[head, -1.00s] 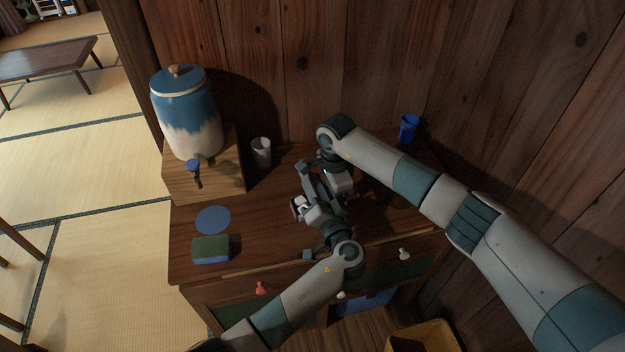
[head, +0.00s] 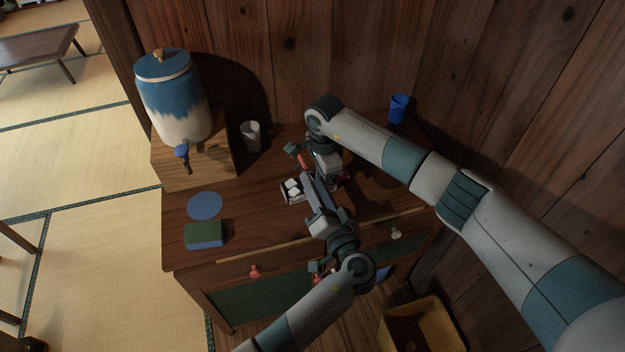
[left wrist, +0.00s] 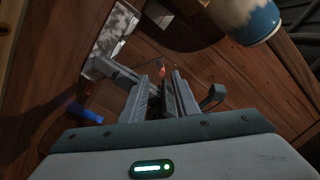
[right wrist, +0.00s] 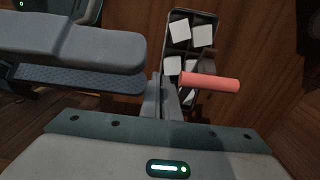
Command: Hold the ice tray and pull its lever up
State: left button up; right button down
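The ice tray (head: 285,192) is a grey metal tray with white ice cubes on the wooden cabinet top. The right wrist view shows the tray (right wrist: 180,12) and its red lever handle (right wrist: 210,82), which stands out over it. The handle also shows in the head view (head: 297,150). My right gripper (right wrist: 163,80) looks closed on the tray's side edge. My left gripper (head: 306,178) is beside the tray, its fingers apart with a narrow gap. In the left wrist view the red handle end (left wrist: 163,72) shows near the left fingertips, and contact cannot be told.
A blue-and-white dispenser (head: 180,95) stands on a wooden box (head: 190,165) at left, beside a pale cup (head: 250,136). A blue cup (head: 398,108) stands at back right. A blue disc (head: 205,206) and green-blue sponge (head: 204,236) lie at front left. Walls close the back.

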jog(key=c, duration=1.9)
grip_release()
jog(key=shift+c, duration=0.2)
notch_tip(320, 180, up, 12)
jog(key=shift+d, duration=0.1)
